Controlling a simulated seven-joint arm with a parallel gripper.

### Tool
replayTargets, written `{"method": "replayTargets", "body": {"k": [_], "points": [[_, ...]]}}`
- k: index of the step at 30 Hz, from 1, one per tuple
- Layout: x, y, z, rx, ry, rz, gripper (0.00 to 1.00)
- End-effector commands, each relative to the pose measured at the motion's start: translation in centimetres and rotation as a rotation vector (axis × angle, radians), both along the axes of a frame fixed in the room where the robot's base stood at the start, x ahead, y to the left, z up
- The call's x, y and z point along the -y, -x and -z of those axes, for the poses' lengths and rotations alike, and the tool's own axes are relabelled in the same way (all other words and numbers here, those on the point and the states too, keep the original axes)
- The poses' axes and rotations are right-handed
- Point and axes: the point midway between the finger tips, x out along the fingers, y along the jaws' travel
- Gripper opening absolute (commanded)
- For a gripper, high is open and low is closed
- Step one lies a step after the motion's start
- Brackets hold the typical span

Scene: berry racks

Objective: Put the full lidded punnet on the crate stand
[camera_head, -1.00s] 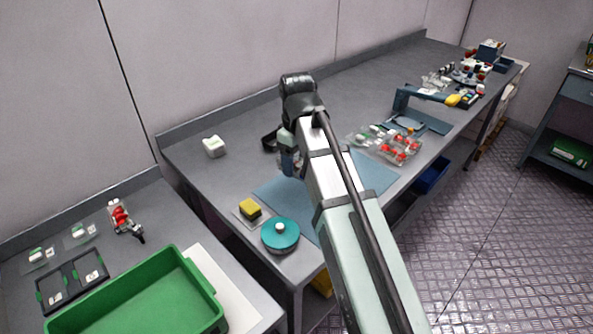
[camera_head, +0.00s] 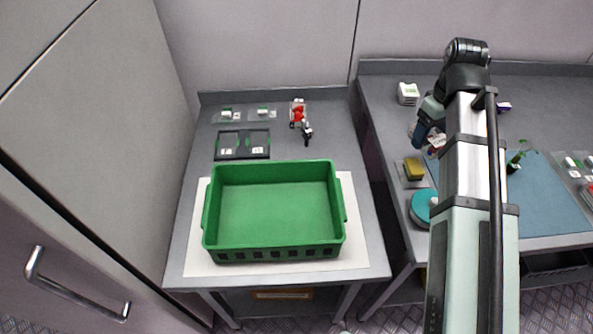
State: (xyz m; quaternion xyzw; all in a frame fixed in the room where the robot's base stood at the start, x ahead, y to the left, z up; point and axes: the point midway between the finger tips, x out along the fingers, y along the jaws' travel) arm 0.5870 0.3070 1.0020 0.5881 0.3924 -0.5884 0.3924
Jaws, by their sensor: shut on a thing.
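My gripper (camera_head: 424,136) hangs at the end of my arm over the right bench, partly hidden by my arm. It is shut on what looks like the clear punnet with red berries (camera_head: 437,147). Only a small part of the punnet shows, so its lid and contents are hard to make out. A green crate (camera_head: 342,214), open and empty, stands on a white sheet (camera_head: 192,266) on the left bench. This looks like the crate stand. My gripper is well to the right of the crate.
Behind the crate lie a dark two-bay frame (camera_head: 243,156), small green-labelled items (camera_head: 263,113) and a red-and-white item (camera_head: 298,112) with a dark tool. On the right bench are a white block (camera_head: 408,94), a yellow sponge (camera_head: 414,168), a teal round tub (camera_head: 421,207) and a blue mat (camera_head: 560,212).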

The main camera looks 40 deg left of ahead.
Motion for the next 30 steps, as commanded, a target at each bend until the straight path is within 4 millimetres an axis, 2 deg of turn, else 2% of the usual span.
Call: {"method": "replayTargets", "body": {"k": [1,9,19,22,24,30], "points": [[-1.7,0.5,0.3,0.000,0.000,-0.028,0.34],[-9.7,3.2,2.2,0.000,0.000,-0.155,0.34],[-18.8,5.5,4.6,-0.001,0.000,-0.237,0.34],[-21.6,5.3,5.4,0.000,0.001,-0.204,0.34],[-23.0,4.3,5.8,0.000,0.001,-0.139,0.34],[-24.9,2.3,5.7,0.000,-0.001,0.071,0.34]]}}
